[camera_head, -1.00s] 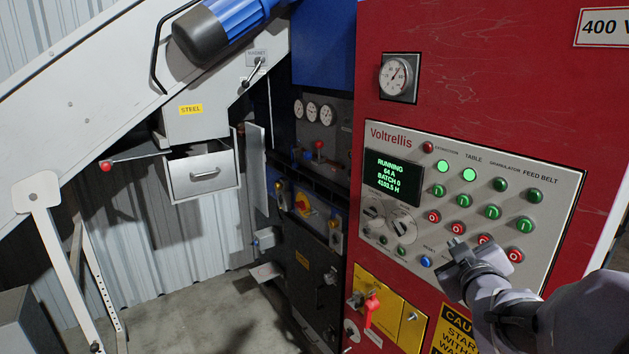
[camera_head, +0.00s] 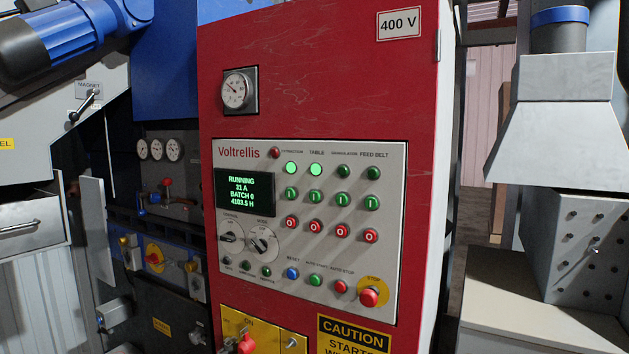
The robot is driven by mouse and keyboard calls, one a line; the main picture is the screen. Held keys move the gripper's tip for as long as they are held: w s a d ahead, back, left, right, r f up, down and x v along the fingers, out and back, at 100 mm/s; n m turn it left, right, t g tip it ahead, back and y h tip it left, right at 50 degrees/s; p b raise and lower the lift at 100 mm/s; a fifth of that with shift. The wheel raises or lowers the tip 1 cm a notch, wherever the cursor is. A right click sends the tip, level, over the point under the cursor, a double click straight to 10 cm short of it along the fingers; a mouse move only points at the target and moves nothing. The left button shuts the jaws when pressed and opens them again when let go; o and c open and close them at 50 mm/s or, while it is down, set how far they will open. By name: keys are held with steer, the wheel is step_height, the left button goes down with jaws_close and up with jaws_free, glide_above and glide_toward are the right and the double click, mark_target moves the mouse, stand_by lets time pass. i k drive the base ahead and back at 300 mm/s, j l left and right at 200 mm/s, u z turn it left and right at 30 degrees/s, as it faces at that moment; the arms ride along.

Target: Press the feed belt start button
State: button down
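The control panel (camera_head: 312,262), marked Voltrellis, is on the front of a red cabinet and is fully in view. The feed belt column is at its right. It has a dark green lamp (camera_head: 373,173) on top, the green start button (camera_head: 372,202) marked I below it, and a red stop button (camera_head: 370,236) marked O under that. The lamps under extraction (camera_head: 291,168) and table (camera_head: 316,169) glow bright green. The granulator lamp (camera_head: 343,171) is dark. The display (camera_head: 244,193) reads RUNNING. My gripper is not in view.
A red emergency stop (camera_head: 369,297) on a yellow plate is at the panel's lower right. Small reset, auto start and auto stop buttons sit beside it. A grey hood (camera_head: 553,125) and metal housing stand to the right. Nothing shows in front of the panel.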

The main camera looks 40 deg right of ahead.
mark_target(371, 202)
steer(key=z, duration=1.35)
